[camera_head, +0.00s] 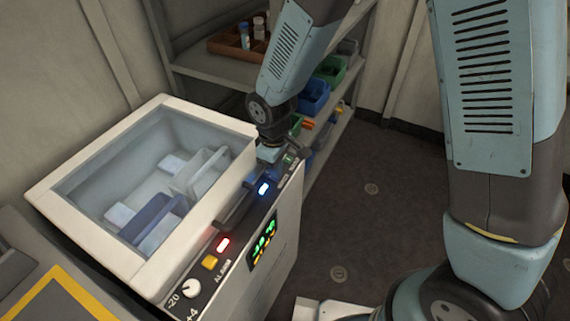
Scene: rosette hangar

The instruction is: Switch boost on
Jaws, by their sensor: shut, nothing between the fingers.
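A white chest freezer (50,187) with a clear top stands at left. Its sloping front panel (208,278) carries a white dial (191,288), a yellow button (210,262), a red light (223,244) beside the word ALARM, a lit blue light (263,188) and a small green part (288,159) at the far end. The label near the green part is too small to read, so I cannot tell which control is boost. My gripper (268,154) is shut and empty, pointing down at the panel's far end beside the green part. Contact is unclear; the fingertips are partly hidden.
A green-digit display (263,241) is on the freezer's front face. Pale and blue containers (154,214) lie inside. Behind, a shelf (215,67) holds a brown tray (228,47) and blue and green bins.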

